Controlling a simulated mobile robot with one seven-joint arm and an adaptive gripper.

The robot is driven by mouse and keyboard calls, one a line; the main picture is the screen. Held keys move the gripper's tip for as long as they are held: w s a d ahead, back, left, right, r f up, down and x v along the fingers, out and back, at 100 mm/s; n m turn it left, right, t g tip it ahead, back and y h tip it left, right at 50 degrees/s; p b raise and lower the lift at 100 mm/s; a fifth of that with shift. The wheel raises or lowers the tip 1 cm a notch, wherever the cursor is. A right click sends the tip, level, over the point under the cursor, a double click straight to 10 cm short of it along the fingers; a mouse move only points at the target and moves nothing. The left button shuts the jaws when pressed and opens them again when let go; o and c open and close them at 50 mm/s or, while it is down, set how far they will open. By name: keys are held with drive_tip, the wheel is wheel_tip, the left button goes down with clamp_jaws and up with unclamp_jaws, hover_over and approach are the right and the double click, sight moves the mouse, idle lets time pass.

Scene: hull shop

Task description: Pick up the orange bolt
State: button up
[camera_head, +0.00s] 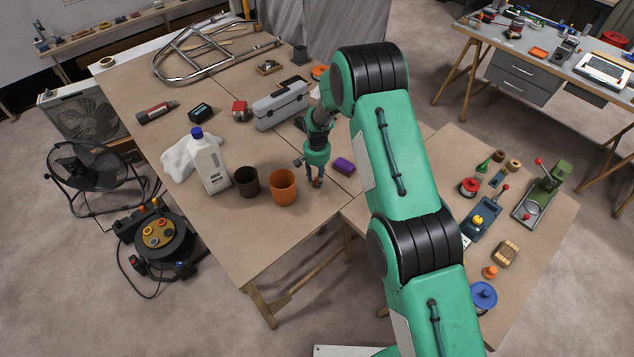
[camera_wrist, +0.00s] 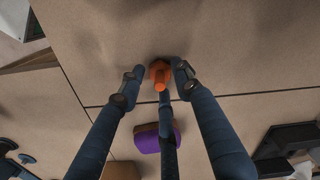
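The orange bolt (camera_wrist: 160,73) is on the brown tabletop in the wrist view, seen nearly end-on between the fingertips of my gripper (camera_wrist: 158,76). The two outer fingers stand on either side of it with small gaps, and a third finger reaches toward it from below in the picture. In the head view my gripper (camera_head: 316,178) points down at the table, right of the orange cup, and only a small orange part of the bolt (camera_head: 317,183) shows there. The fingers appear open and not closed on the bolt.
An orange cup (camera_head: 283,187) and a dark cup (camera_head: 247,181) stand left of my gripper. A purple and brown block (camera_head: 343,165) lies close on the right and also shows in the wrist view (camera_wrist: 150,140). A grey toolbox (camera_head: 281,106) and white jug (camera_head: 209,163) stand farther away.

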clamp_jaws()
drive_tip(key=shift+r, duration=0.15)
idle(0.4)
drive_tip(key=shift+r, duration=0.65)
drive_tip(key=shift+s+d+r, duration=0.1)
drive_tip(key=shift+s+r, duration=0.1)
drive_tip(key=shift+r, duration=0.35)
drive_tip(key=shift+s+d+r, duration=0.1)
drive_tip(key=shift+s+r, duration=0.1)
drive_tip(key=shift+r, duration=0.3)
drive_tip(key=s+d, duration=0.1)
drive_tip(key=s, duration=0.3)
drive_tip(key=s+d+r, duration=0.1)
drive_tip(key=s+d, duration=0.1)
drive_tip(key=s, duration=0.3)
drive_tip(key=s+d, duration=0.1)
drive_tip(key=s, duration=0.4)
drive_tip(key=shift+s+d+r, duration=0.2)
drive_tip(key=shift+s, duration=0.05)
